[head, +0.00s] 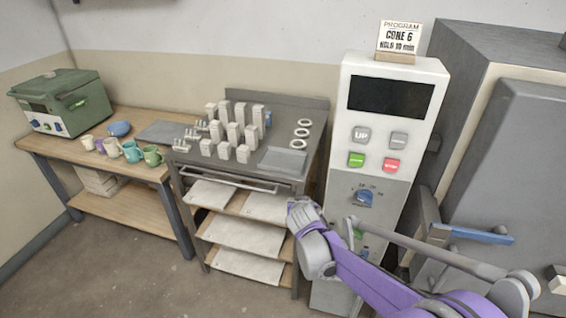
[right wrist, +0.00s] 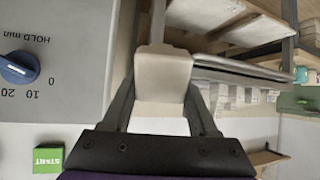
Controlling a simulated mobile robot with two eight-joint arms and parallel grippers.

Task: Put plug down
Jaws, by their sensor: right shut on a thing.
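The plug (right wrist: 163,82) is a pale, off-white block with a wider upper part in the right wrist view. My right gripper (right wrist: 162,98) is shut on it, with dark fingers on either side. In the head view my right gripper (head: 304,213) is at the front right corner of the metal cart, beside the controller column. The plug cannot be made out clearly there. My left gripper is not in view.
The metal cart (head: 230,172) holds several pale posts (head: 235,132), rings (head: 302,128) and a grey sheet (head: 283,160); shelves hold slabs. The controller (head: 377,130) stands right of it, then the grey kiln (head: 520,160). A wooden table (head: 130,168) with mugs is left.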

